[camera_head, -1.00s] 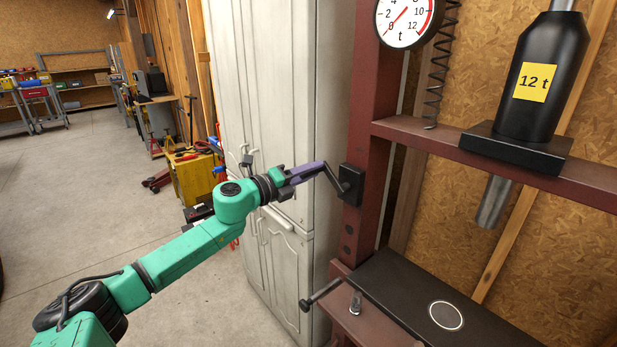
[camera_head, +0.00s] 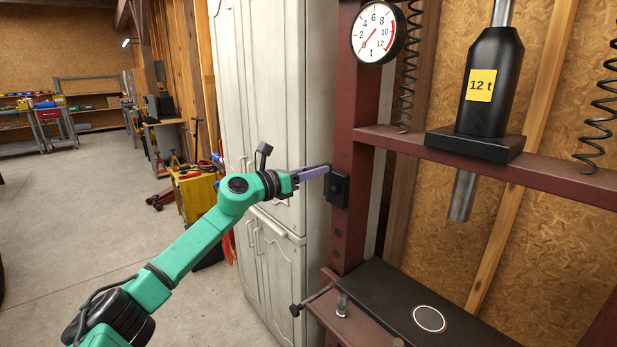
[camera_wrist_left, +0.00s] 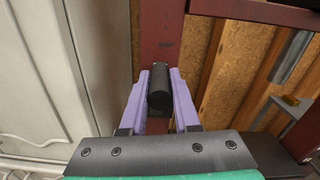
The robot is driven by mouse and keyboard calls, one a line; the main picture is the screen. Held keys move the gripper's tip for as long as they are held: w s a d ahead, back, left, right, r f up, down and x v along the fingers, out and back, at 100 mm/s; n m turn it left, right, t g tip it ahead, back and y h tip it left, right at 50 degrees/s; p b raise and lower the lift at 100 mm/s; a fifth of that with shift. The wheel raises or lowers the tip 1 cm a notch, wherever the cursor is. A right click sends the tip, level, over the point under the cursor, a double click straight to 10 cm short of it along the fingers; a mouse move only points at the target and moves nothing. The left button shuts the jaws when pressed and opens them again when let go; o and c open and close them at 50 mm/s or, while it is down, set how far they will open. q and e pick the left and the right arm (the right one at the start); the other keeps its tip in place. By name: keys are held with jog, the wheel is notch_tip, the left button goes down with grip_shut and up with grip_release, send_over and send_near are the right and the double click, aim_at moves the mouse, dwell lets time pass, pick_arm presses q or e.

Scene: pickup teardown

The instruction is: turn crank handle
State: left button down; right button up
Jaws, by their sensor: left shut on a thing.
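The crank's black mounting block (camera_head: 339,190) sits on the dark red post of a press. My left gripper (camera_head: 325,169), with purple fingers, is just above and left of this block. In the left wrist view, the black cylindrical crank handle (camera_wrist_left: 160,90) lies between the two fingers of my left gripper (camera_wrist_left: 160,75), which are shut on it. In the head view the handle is mostly hidden by the fingers, and the crank's arm hardly shows. My right gripper is in neither view.
A dial gauge (camera_head: 378,31) and a black jack marked 12 t (camera_head: 490,95) are on the press above the crank. Pale cabinets (camera_head: 270,110) stand close behind my gripper. A smaller rod handle (camera_head: 312,300) sticks out below. Open floor (camera_head: 90,220) lies to the left.

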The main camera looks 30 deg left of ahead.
pick_arm(q)
jog(key=shift+s+d+f+m, duration=0.2)
jog(key=shift+d+m, duration=0.25)
jog(key=shift+m, duration=0.15)
pick_arm(e)
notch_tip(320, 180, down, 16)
jog(key=b, duration=1.6)
pick_arm(q)
jog(key=s+d+f+m+b, duration=0.1)
jog(key=f+m, duration=0.3)
jog(key=m, duration=0.6)
jog(key=s+d+f+m, duration=0.1)
jog(key=d+f+m, duration=0.3)
jog(key=m, duration=0.5)
jog(key=shift+s+d+f+m+b, duration=0.15)
jog(key=shift+d+f+m+b, duration=0.25)
jog(key=shift+f, duration=0.3)
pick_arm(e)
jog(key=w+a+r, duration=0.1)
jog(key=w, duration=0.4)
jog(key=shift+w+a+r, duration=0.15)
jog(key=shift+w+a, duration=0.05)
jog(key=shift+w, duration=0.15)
